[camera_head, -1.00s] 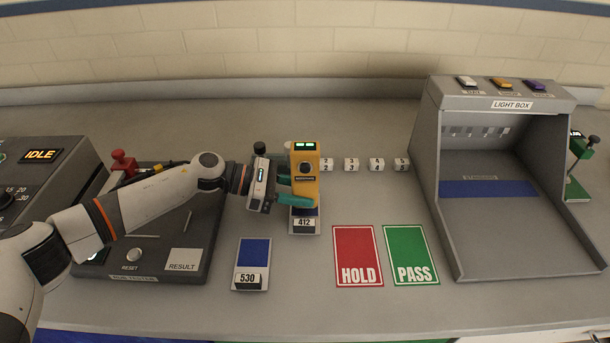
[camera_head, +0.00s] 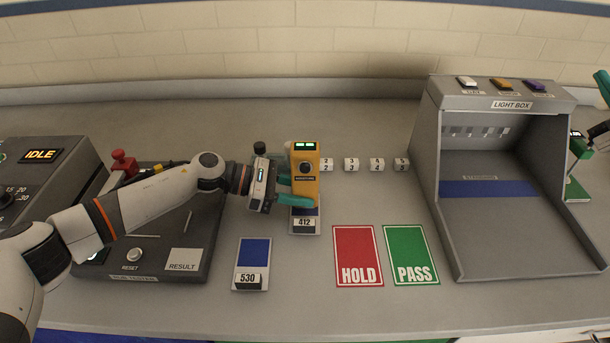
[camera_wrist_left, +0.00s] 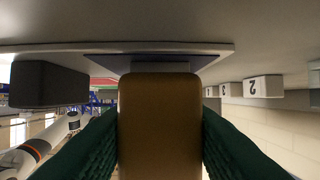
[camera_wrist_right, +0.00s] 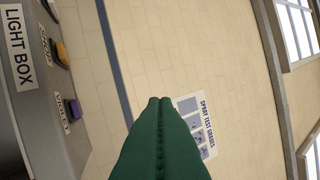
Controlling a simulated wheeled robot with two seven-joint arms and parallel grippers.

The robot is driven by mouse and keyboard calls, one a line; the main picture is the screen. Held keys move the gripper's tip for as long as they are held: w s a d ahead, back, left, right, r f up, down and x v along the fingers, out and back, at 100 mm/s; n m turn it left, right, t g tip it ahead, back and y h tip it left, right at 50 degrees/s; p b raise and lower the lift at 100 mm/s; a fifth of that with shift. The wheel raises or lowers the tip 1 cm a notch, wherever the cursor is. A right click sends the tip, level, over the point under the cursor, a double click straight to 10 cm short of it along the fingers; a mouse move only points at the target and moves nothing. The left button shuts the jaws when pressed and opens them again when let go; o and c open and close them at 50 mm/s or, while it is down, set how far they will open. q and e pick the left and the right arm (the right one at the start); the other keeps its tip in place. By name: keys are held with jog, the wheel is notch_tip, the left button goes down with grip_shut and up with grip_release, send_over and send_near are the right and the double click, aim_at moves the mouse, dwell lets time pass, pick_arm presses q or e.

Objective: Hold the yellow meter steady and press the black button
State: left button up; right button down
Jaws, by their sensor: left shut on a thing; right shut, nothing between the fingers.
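The yellow meter (camera_head: 305,180) stands upright on the blue-and-white card labelled 412 (camera_head: 304,222). It has a lit display on top and a round black button (camera_head: 305,167) on the face towards the head camera. My left gripper (camera_head: 303,190) is shut on the meter, its teal fingers on either side of the body. The left wrist view shows the meter's body (camera_wrist_left: 160,125) filling the gap between the fingers. My right gripper (camera_wrist_right: 160,102) is shut and empty, away from the meter near the light box, with the wall ahead of it.
The grey light box (camera_head: 470,225) stands at the right. A red HOLD card (camera_head: 357,250) and a green PASS card (camera_head: 410,250) lie in front. Small numbered white blocks (camera_head: 351,164) line up right of the meter. A card labelled 530 (camera_head: 252,255) lies front left.

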aim_at(313, 181)
jog(key=a+f+g, duration=0.1)
jog(key=a+f, duration=0.4)
jog(key=a, duration=0.3)
jog(key=a+f+m+g+y, duration=0.1)
jog(key=a+f+g, duration=0.1)
jog(key=a+f, duration=0.3)
jog(key=a+f+g+y, duration=0.1)
jog(key=a+f, duration=0.5)
jog(key=a, duration=0.6)
jog(key=shift+s+m+g, duration=0.1)
jog(key=shift+m+g, duration=0.3)
jog(key=s+a+n+g+y, duration=0.1)
jog(key=s+a+g+y, duration=0.1)
jog(key=s+a, duration=0.5)
jog(key=s+a+g+y, duration=0.1)
jog(key=s+a+g, duration=0.15)
jog(key=a, duration=0.75)
jog(key=s+a+n+g+y, duration=0.1)
jog(key=s+a+y, duration=0.1)
jog(key=s+a, duration=0.55)
jog(key=w+a, duration=0.1)
jog(key=w, duration=0.9)
jog(key=shift+w+a+f, duration=0.15)
jog(key=shift+f, duration=0.1)
jog(key=shift+w, duration=0.2)
